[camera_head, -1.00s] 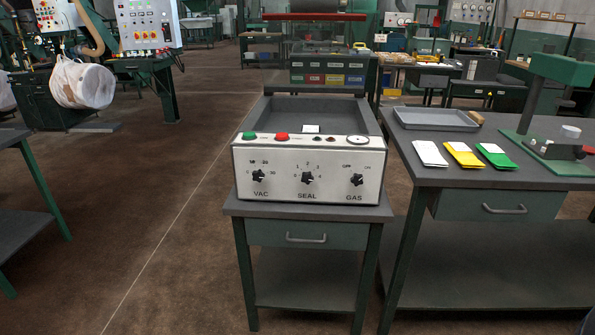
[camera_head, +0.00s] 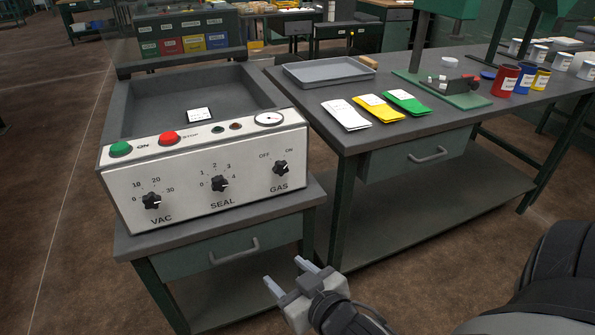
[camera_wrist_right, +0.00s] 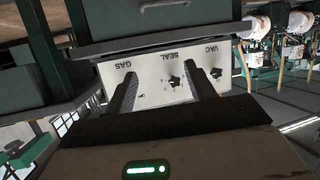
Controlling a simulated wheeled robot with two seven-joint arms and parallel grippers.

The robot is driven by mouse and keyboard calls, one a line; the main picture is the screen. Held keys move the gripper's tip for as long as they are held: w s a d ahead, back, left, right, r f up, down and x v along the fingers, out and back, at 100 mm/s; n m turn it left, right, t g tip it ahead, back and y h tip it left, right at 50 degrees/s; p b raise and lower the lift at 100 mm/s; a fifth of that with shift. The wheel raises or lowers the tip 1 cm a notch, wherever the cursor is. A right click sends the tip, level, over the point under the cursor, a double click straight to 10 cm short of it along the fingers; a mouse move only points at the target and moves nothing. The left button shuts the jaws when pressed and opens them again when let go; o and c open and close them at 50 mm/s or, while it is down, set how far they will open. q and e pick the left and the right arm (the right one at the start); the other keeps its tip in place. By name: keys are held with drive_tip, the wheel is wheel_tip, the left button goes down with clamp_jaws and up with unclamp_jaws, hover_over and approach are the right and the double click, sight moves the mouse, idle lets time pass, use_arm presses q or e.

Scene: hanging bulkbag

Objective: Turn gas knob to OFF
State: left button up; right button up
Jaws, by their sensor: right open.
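The gas knob (camera_head: 281,168) is a black star-shaped knob at the right end of the white control panel (camera_head: 130,200). OFF is printed at its upper left and ON at its upper right; its pointer direction is too small to tell surely. My right gripper (camera_head: 289,270) is open and empty, low in front of the cabinet and apart from the panel, below the gas knob. In the right wrist view the panel (camera_wrist_right: 150,90) shows upside down between and beyond the open fingers (camera_wrist_right: 162,90), with the gas knob partly hidden by one finger. My left gripper is not in view.
The vac knob (camera_head: 152,201) and seal knob (camera_head: 220,183) sit left of the gas knob. A drawer handle (camera_head: 234,252) sticks out below the panel. A workbench (camera_head: 350,140) with a grey tray (camera_head: 330,84) and coloured packets stands at the right. Open floor lies in front.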

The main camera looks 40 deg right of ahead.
sight(282, 170)
drive_tip(key=w+d+r+m+t+h+b, duration=0.1)
drive_tip(key=w+d+r+t+h, duration=0.25)
drive_tip(key=d+r, duration=0.4)
drive_tip(key=x, duration=1)
drive_tip(key=d+p+x, duration=0.1)
drive_tip(key=x, duration=0.4)
drive_tip(key=shift+w+d+f, duration=0.1)
drive_tip(key=shift+d+f, duration=0.05)
drive_tip(key=shift+f, duration=0.15)
drive_tip(key=c, duration=1)
